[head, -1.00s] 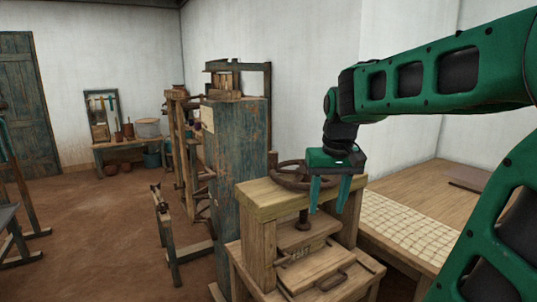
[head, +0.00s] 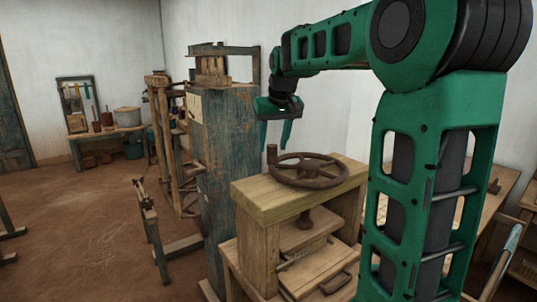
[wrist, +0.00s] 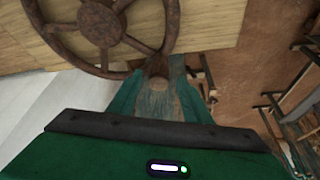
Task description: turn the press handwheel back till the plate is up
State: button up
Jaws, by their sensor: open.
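The press handwheel (head: 309,171) is a rusty spoked ring lying flat on top of the wooden press (head: 268,205). Its upright handle (head: 271,154) stands on the rim at the left. The wheel's hub and spokes fill the upper left of the wrist view (wrist: 99,22). My gripper (head: 274,140) is open and empty, pointing down just above the handle. In the wrist view the handle top (wrist: 158,84) shows between the two teal fingers; I cannot tell whether they touch it. A dark screw (head: 306,219) runs down to the wooden plate (head: 303,235). The gap under the plate is unclear.
A tall, worn blue cabinet (head: 227,160) stands close at the left of the press. A wooden loom frame (head: 163,140) is behind it. The white wall (head: 335,100) is behind the press. Open floor (head: 85,225) lies to the left.

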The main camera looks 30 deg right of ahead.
aim_at(272, 152)
jog(key=shift+x, duration=2)
grip_shut()
